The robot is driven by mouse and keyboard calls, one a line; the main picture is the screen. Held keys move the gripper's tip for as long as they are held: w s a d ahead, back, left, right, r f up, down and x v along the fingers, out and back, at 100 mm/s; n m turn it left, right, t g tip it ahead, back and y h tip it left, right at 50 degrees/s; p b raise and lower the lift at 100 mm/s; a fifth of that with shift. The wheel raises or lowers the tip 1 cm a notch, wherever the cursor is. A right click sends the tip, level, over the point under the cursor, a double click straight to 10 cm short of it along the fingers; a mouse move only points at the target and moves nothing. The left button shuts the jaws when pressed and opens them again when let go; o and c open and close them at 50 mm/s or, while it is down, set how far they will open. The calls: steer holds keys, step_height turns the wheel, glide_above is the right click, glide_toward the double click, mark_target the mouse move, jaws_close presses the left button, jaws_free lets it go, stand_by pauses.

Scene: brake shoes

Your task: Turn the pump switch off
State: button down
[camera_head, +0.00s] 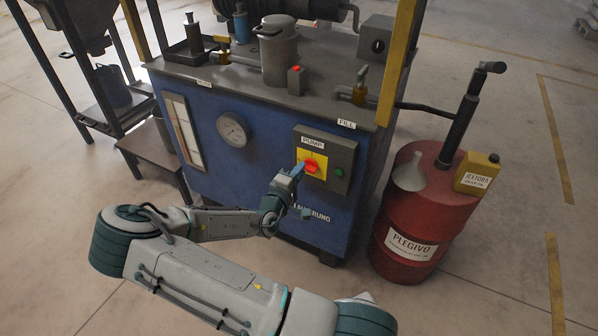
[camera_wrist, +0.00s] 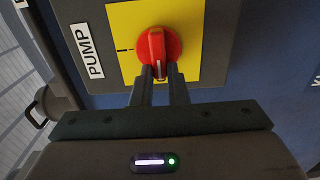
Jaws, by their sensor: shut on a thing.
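The pump switch is a red rotary knob (camera_head: 311,166) on a yellow plate (camera_head: 319,157). It sits on a grey box labelled PUMP on the front of the blue machine. In the wrist view the red knob (camera_wrist: 158,50) has a pale pointer line, and a black mark is on the yellow plate (camera_wrist: 126,18) to its left. My gripper (camera_head: 299,168) reaches the knob from the lower left. In the wrist view my gripper (camera_wrist: 160,75) has its two dark fingers shut on the knob's near end, hiding part of it.
A round gauge (camera_head: 233,130) is to the left. A red drum (camera_head: 411,215) with a funnel and yellow can (camera_head: 477,174) stands at the right. The floor in front is clear.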

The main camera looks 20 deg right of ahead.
stand_by(0.3)
steer(key=c, duration=1.4)
jaws_free()
steer(key=shift+c, duration=0.2)
steer(key=v, duration=1.3)
steer(key=shift+s+a, duration=0.25)
steer(key=shift+a, duration=0.05)
